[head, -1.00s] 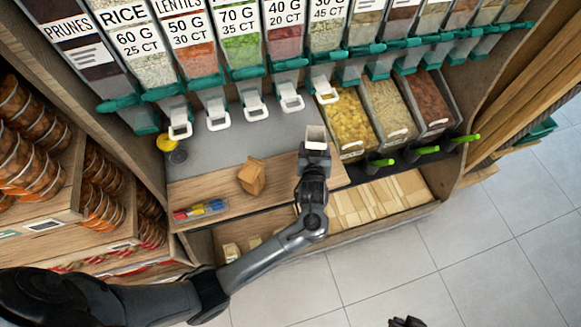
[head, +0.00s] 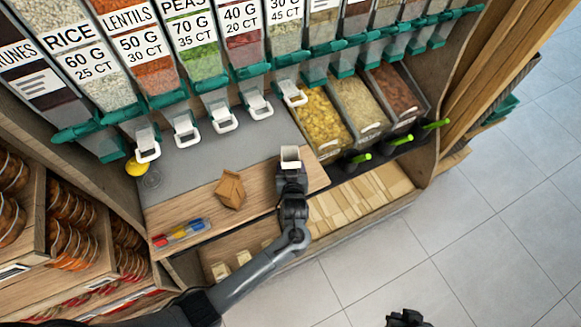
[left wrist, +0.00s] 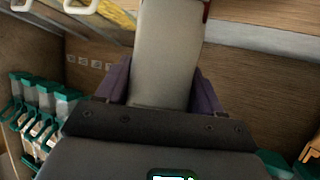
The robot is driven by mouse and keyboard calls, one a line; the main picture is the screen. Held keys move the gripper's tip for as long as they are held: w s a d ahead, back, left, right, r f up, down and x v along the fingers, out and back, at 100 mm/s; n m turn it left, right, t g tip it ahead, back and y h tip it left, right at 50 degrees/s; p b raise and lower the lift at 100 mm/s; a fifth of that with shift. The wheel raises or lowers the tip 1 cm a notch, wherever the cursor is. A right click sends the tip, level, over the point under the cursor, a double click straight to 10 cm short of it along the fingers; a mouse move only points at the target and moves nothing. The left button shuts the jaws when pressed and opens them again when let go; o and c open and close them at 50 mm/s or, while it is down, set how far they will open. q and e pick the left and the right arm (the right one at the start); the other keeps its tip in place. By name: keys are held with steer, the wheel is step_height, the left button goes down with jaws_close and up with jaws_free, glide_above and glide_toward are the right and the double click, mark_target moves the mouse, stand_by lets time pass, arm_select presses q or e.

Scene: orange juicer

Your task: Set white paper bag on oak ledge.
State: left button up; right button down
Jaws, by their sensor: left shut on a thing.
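My left gripper (head: 291,170) is shut on the white paper bag (head: 291,154), which looks upright with its open top showing in the head view. The bag's pale side (left wrist: 165,55) fills the upper middle of the left wrist view, between the two fingers. In the head view, the bag appears over the right part of the oak ledge (head: 265,200); whether it touches the ledge I cannot tell. My right gripper (head: 404,318) shows only as a small dark shape at the bottom edge, and its jaws are unclear.
A brown paper bag (head: 230,190) stands on the ledge left of my gripper. Coloured markers (head: 182,232) lie at its left end. Dispensers with white handles (head: 225,121) hang behind, and open food bins (head: 322,125) stand to the right. A lower shelf (head: 360,195) lies below.

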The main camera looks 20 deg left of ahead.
arm_select(q)
steer(key=shift+f, duration=0.1)
steer(key=shift+f, duration=0.15)
steer(key=o, duration=1.1)
steer(key=shift+c, duration=0.2)
steer(key=shift+r, duration=0.2)
steer(key=shift+s+d+r, duration=0.2)
steer(key=shift+s+r, duration=0.15)
steer(key=shift+s, duration=0.15)
steer(key=p+v, duration=0.3)
steer(key=v, duration=0.8)
steer(key=s+a+r+m+g+h, duration=0.2)
steer(key=s+a+m+g+h, duration=0.1)
steer(key=s, duration=0.7)
steer(key=s+a+r+m+g+h, duration=0.1)
steer(key=s+a+m+g, duration=0.3)
steer(key=s, duration=0.7)
steer(key=shift+s+a+r+g+h, duration=0.35)
steer(key=shift+a+g+h, duration=0.45)
steer(key=shift+a+h, duration=0.15)
